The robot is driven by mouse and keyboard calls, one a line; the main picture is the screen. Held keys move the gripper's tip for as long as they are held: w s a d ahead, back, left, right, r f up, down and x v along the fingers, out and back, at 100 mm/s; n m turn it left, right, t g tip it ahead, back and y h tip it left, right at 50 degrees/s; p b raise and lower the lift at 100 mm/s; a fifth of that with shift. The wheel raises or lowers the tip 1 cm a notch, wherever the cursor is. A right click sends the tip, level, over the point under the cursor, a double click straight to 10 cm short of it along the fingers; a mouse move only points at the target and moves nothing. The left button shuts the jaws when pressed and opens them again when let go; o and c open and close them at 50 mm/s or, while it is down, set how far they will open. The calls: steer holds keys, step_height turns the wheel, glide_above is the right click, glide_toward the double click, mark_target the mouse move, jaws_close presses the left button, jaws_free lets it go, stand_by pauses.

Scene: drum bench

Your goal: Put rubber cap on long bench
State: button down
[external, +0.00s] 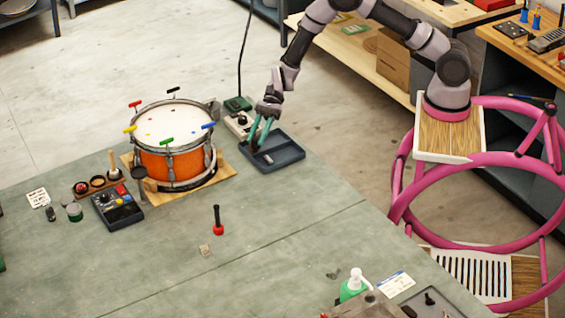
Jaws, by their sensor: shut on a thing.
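The long bench (300,225) is the wide grey-green top across the front of the external view. My gripper (258,145), with teal fingers, points down at the left part of a dark blue-grey tray (288,162) on the bench. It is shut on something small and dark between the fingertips. This may be the rubber cap, but it is too small and too covered by the fingers to tell. I cannot tell whether the held thing touches the tray. A small pale piece (268,158) lies in the tray beside the fingers.
An orange drum (175,160) stands on a wooden board left of my gripper. A small device (238,124) sits behind the tray. A red-and-black tool (217,221) stands mid-bench, and a green bottle (353,286) stands at the front. Bench right of the tool is mostly clear.

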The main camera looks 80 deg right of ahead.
steer(key=s+a, duration=0.1)
steer(key=a, duration=1)
glide_above(289, 260)
step_height(289, 260, down, 10)
steer(key=shift+f, duration=0.2)
steer(key=shift+f, duration=0.1)
steer(key=c, duration=0.6)
jaws_free()
